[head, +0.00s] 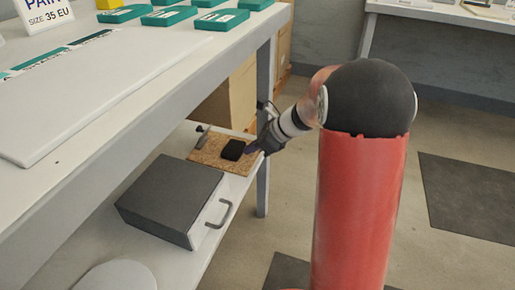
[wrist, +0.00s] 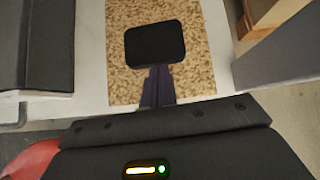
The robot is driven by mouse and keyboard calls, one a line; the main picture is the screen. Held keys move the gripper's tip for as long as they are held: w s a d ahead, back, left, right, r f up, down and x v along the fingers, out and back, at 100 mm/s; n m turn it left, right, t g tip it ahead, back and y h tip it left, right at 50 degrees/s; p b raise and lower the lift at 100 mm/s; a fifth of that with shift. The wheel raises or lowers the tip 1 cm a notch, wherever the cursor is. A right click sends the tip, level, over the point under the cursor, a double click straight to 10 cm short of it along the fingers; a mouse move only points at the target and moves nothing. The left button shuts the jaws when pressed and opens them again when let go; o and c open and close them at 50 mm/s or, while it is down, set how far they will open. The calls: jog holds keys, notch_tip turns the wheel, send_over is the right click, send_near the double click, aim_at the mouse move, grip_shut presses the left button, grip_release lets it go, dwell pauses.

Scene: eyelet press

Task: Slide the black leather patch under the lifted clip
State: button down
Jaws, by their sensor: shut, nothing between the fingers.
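The black leather patch (head: 233,150) lies flat on a speckled brown cork board (head: 205,157) on the lower shelf. In the wrist view the patch (wrist: 155,43) is a dark rounded square, toward the top of the board (wrist: 121,87). My gripper (head: 250,149) reaches in from the right and is shut and empty. In the wrist view its dark fingertips (wrist: 157,69) are at the patch's near edge; I cannot tell whether they touch it. A small dark piece at the board's far left end (head: 201,134) may be the clip; whether it is lifted is too small to tell.
A dark grey drawer box (head: 172,194) with a handle stands beside the board; its side shows at left in the wrist view (wrist: 37,50). A grey table leg (head: 263,180) stands close to my arm. The upper tabletop (head: 110,88) overhangs the shelf. Cardboard boxes (head: 232,103) are behind.

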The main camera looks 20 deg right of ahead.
aim_at(232, 147)
jog(key=shift+a, duration=0.1)
jog(key=shift+w+a+r+p, duration=0.15)
jog(key=shift+w+a+p, duration=0.1)
jog(key=shift+a+p, duration=0.1)
jog(key=w+a, duration=0.1)
jog(key=w+a+p, duration=0.1)
jog(key=a, duration=0.1)
jog(key=shift+w+a, duration=0.1)
jog(key=shift+a, duration=0.05)
